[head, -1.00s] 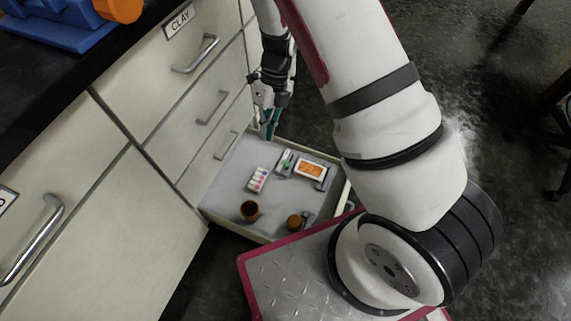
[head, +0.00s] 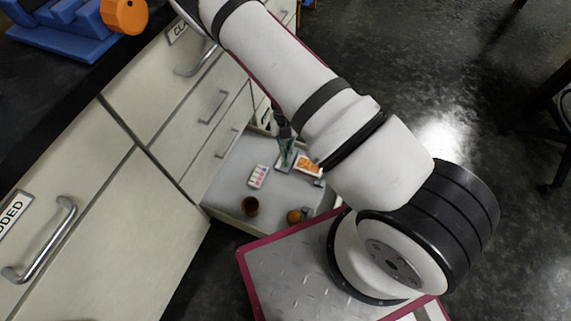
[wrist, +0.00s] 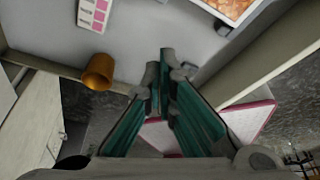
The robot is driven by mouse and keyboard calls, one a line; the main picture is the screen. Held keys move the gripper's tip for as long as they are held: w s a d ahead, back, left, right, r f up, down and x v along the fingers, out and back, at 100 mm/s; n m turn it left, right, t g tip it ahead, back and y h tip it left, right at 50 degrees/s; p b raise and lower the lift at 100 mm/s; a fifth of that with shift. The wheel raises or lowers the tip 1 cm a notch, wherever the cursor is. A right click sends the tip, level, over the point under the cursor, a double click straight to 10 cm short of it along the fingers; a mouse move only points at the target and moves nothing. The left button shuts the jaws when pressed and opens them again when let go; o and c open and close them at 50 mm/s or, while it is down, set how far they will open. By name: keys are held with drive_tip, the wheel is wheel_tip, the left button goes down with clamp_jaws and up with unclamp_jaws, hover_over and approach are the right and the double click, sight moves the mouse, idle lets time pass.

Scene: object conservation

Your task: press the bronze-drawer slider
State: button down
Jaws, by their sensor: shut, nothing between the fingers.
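The open drawer (head: 225,190) is pale grey inside. In it, a small grey piece (head: 281,167) sits left of an orange-and-white panel (head: 309,164); I cannot tell for sure whether it is the slider. My gripper (head: 287,160) is over that piece, fingers pointing down, and hides part of it. In the wrist view the green-padded fingers (wrist: 163,62) are shut and empty, over the drawer floor between a bronze cup (wrist: 98,72) and the orange panel (wrist: 238,8). Contact cannot be told.
A blue and orange object (head: 75,25) stands on the dark counter.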

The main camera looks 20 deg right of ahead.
drive_tip(key=b+x, duration=0.3)
drive_tip(key=x, duration=0.6)
drive_tip(key=shift+f, duration=0.1)
drive_tip(key=shift+f+b, duration=0.5)
drive_tip(key=shift+f, duration=0.1)
drive_tip(key=shift+w+d+r+b, duration=0.1)
drive_tip(key=shift+w+d+b, duration=0.1)
drive_tip(key=shift+w, duration=0.4)
drive_tip(key=shift+w+d+b, duration=0.15)
drive_tip(key=shift+w, duration=0.4)
drive_tip(key=shift+w+d+r, duration=0.1)
drive_tip(key=shift+w+d, duration=0.1)
drive_tip(key=shift+w, duration=0.4)
